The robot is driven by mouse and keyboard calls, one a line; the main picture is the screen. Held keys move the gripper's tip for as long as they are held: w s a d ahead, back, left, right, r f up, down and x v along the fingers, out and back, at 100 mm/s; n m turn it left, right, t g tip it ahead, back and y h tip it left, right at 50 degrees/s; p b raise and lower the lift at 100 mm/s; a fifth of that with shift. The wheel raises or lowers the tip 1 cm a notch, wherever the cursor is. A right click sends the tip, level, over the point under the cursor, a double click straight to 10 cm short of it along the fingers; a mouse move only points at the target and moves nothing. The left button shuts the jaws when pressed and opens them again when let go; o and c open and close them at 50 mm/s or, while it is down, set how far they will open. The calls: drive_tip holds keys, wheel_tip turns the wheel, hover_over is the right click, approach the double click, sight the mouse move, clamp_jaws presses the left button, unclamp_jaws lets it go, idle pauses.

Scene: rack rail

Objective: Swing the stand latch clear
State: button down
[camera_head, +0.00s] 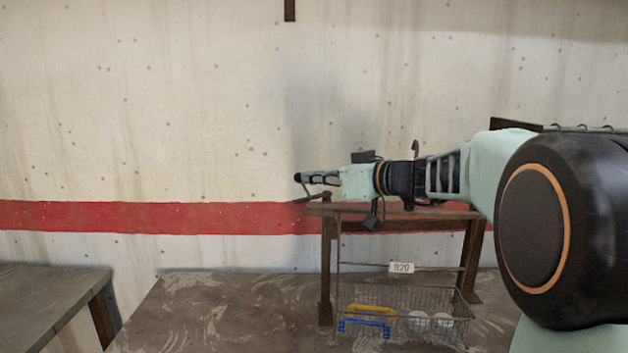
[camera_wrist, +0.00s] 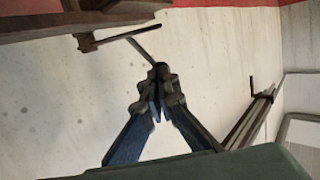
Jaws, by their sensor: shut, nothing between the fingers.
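The brown stand (camera_head: 327,265) stands on the table with a top rail. A thin dark latch bar (camera_head: 307,199) sticks out at the left end of that rail. In the wrist view the latch (camera_wrist: 132,34) shows as a thin rod from a dark pivot, with a bent part reaching down toward my fingertips. My gripper (camera_head: 300,178) points left, just above the stand's left end. In the wrist view my gripper (camera_wrist: 160,72) is shut and empty, its tips at or very near the rod's end. I cannot tell whether they touch.
A second table (camera_head: 45,290) stands at the left. A rail with a hook (camera_wrist: 250,118) shows in the wrist view. The wall space left of my gripper is clear.

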sight(299, 174)
drive_tip(key=shift+w+a+f+m+t+h+b, duration=0.1)
drive_tip(key=shift+a+f+m+t+h+b, duration=0.25)
drive_tip(key=shift+b, duration=0.8)
drive_tip(key=m+h+b, duration=0.1)
drive_tip(key=b, duration=0.1)
drive_tip(key=a+t+h+b, duration=0.1)
drive_tip(key=b, duration=0.1)
drive_tip(key=shift+w+m, duration=0.25)
drive_tip(key=shift+m, duration=0.1)
drive_tip(key=shift+w+a+r+m+t+h+b, duration=0.4)
drive_tip(key=shift+w+a+m+t+h+b, duration=0.4)
drive_tip(key=shift+b, duration=0.6)
drive_tip(key=shift+s+d, duration=0.15)
drive_tip(key=shift+d, duration=0.05)
